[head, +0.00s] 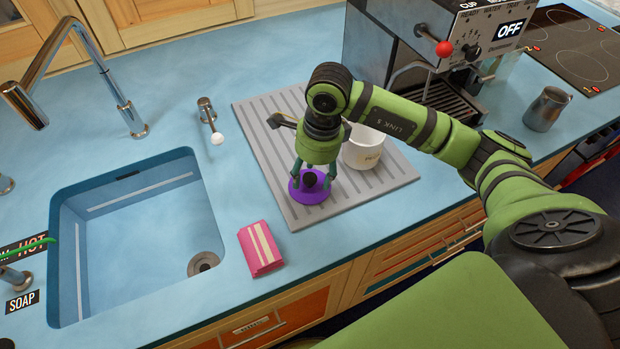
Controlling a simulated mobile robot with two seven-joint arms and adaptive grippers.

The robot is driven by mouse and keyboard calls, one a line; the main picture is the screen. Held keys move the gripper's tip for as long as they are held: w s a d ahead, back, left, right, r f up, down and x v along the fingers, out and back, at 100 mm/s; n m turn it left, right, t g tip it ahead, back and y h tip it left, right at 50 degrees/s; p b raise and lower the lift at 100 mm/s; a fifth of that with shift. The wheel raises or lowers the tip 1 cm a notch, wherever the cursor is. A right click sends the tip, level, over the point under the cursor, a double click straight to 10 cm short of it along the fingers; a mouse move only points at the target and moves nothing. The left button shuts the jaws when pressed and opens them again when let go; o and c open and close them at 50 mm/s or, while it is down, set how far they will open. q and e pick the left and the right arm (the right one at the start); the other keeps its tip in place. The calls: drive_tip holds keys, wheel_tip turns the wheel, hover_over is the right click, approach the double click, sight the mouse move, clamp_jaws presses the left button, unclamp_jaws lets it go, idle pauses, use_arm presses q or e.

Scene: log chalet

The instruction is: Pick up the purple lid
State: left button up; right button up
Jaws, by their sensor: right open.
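The purple lid (308,194) lies flat on the grey ribbed drying mat (370,188), near the mat's left front edge. It is round, with a dark knob in its middle. My right gripper (312,180) points down over the lid, with its fingers apart on either side of the knob. Whether the fingertips touch the lid cannot be told from this angle. My left gripper is not in view.
A white mug (362,150) stands on the mat just right of my gripper. A pink folded cloth (260,248) lies between the mat and the sink (150,235). A coffee machine (400,50) and a metal jug (546,108) stand further right.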

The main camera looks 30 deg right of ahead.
drive_tip(key=shift+w+a+f, duration=0.1)
drive_tip(key=shift+a+f, duration=0.05)
drive_tip(key=shift+f, duration=0.35)
clamp_jaws()
drive_tip(key=shift+r, duration=0.15)
